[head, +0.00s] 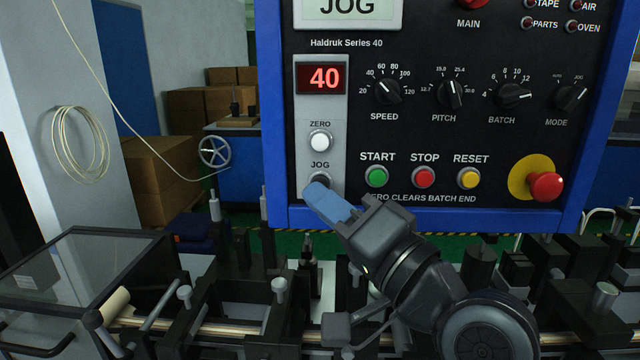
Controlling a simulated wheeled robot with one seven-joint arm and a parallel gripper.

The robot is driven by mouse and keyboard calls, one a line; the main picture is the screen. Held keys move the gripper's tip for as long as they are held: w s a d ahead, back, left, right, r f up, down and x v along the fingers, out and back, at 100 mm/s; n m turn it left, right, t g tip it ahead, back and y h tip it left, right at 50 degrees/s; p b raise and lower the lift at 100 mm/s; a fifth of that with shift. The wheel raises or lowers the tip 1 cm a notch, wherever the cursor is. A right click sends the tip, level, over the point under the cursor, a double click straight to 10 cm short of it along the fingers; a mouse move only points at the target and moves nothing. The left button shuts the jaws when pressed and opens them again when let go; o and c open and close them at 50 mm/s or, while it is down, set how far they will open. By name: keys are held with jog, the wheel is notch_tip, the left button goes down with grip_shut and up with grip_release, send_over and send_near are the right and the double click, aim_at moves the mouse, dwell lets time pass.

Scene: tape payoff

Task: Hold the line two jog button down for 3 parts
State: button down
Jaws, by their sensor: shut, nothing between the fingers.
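The control panel (440,130) fills the upper right, with a blue frame. A JOG button (321,179), dark, sits at the lower left of the panel, under a white ZERO button (320,141). The red counter display (323,78) above them reads 40. A big screen at the top, partly cut off, reads JOG. My gripper (312,193) is shut with nothing in it, its blue fingers pointing up and left at the JOG button. The fingertips hide the lower part of the button; I cannot tell whether they touch it. No line number shows on the panel.
Green START (376,177), red STOP (424,177) and yellow RESET (469,178) buttons lie right of JOG. A red emergency stop (546,186) protrudes at the far right. Knobs (452,93) run above. Machine rails and clamps (230,320) stand below the panel.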

jog(key=shift+w, duration=0.15)
jog(key=shift+w, duration=0.25)
jog(key=shift+w, duration=0.4)
dwell(7.2)
